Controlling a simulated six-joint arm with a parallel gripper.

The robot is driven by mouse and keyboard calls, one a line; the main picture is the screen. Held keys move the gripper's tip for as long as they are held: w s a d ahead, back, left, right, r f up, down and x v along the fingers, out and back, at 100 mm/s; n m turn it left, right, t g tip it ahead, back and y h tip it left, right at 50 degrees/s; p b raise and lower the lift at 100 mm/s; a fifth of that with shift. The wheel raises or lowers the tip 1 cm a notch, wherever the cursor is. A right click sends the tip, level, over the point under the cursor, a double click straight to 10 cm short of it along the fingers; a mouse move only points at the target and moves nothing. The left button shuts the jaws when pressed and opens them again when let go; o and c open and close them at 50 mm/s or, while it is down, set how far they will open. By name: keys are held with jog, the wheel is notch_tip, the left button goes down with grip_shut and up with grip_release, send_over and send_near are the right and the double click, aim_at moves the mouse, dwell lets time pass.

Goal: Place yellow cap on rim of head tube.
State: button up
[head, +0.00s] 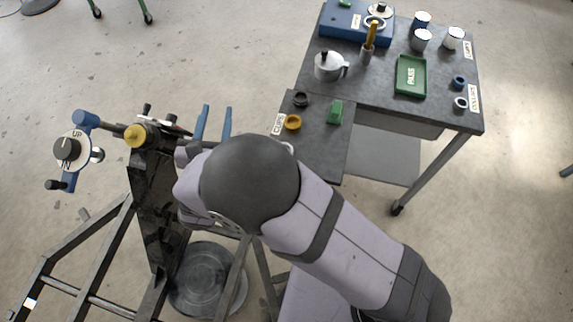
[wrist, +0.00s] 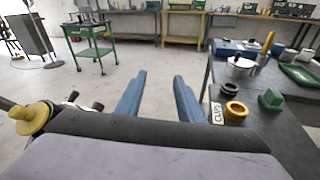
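A yellow ring-shaped cap (head: 293,122) lies on the low dark side table by the paper label; it also shows in the wrist view (wrist: 236,111). My gripper (head: 216,107) has two blue fingers standing apart with nothing between them; they also show in the wrist view (wrist: 159,76). The gripper is left of the cap, apart from it. A yellow round piece (head: 135,136) sits on the dark stand at the left; it shows at the left edge of the wrist view (wrist: 32,116). I cannot tell which part is the head tube; my arm hides part of the stand.
A black ring (head: 301,99) and a green block (head: 336,112) lie near the cap. A white ring (head: 287,147) is partly hidden by my arm. The higher table (head: 385,85) holds a silver pot (head: 330,66), a green tray (head: 411,76) and several cups. Open floor lies behind the gripper.

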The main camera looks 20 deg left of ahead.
jog(key=w+d+f+m+g+h, duration=0.15)
jog(key=d+m+h, duration=0.3)
jog(key=d, duration=0.55)
jog(key=w+d+r+m+g+h, duration=0.1)
jog(key=w+d+m+g+h, duration=0.3)
jog(key=d, duration=0.6)
jog(key=w+d+f+m+g+h, duration=0.1)
jog(key=d+m+h, duration=0.2)
jog(key=d+m, duration=0.55)
jog(key=s+d+f+m+g, duration=0.2)
jog(key=s+d+m+g, duration=0.3)
jog(key=d, duration=0.8)
jog(key=s+d+m+g+y, duration=0.2)
jog(key=s+m+g+y, duration=0.2)
jog(key=m, duration=1.1)
jog(key=s+y, duration=0.3)
jog(key=s, duration=0.3)
jog(key=shift+s+f, duration=0.3)
jog(key=shift+f, duration=0.05)
jog(key=shift+d+r, duration=0.1)
notch_tip(320, 180, up, 5)
jog(key=p, duration=0.4)
jog(key=shift+f+p, duration=0.2)
jog(key=shift+p, duration=0.2)
